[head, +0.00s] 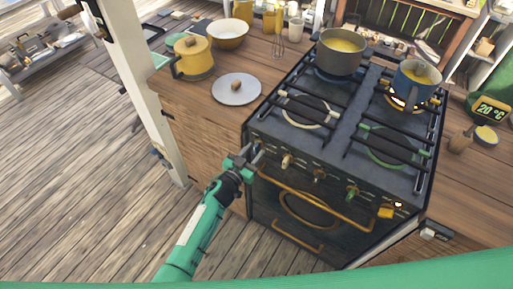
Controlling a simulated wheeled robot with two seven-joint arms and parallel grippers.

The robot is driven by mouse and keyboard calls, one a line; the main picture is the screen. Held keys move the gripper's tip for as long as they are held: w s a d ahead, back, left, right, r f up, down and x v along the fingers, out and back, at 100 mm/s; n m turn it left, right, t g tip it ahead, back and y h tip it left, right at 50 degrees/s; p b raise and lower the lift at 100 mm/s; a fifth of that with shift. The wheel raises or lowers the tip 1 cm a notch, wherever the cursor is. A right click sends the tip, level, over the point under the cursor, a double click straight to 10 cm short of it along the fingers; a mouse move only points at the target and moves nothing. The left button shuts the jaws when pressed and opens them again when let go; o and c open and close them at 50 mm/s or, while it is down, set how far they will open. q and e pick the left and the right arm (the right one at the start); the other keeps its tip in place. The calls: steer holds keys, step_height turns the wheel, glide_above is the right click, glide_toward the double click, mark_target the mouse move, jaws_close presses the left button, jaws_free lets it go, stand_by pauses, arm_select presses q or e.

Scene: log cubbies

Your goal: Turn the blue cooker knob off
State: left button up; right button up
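The black cooker (350,125) stands in the middle right, its knobs along the front edge. A cream knob (287,160), two greenish knobs (319,174) (352,192) and a yellow knob (386,211) show. At the left end of the row, my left gripper (251,153) is right at a small bluish part, probably the blue knob (258,148), and partly hides it. I cannot tell whether the fingers touch it or are shut on it. My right gripper is not in view.
A grey pot (341,62) stands on the back left burner. A blue pot (414,88) stands at the back right over an orange glow. The wooden counter (200,115) on the left holds a kettle (193,58) and a plate (236,90). Floor at left is clear.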

arm_select(q)
steer(key=shift+s+a, duration=0.1)
steer(key=shift+s+a+r, duration=0.1)
steer(key=shift+s+a, duration=0.05)
steer(key=shift+s, duration=0.05)
steer(key=p+v, duration=0.3)
steer(key=v, duration=0.3)
stand_by(0.4)
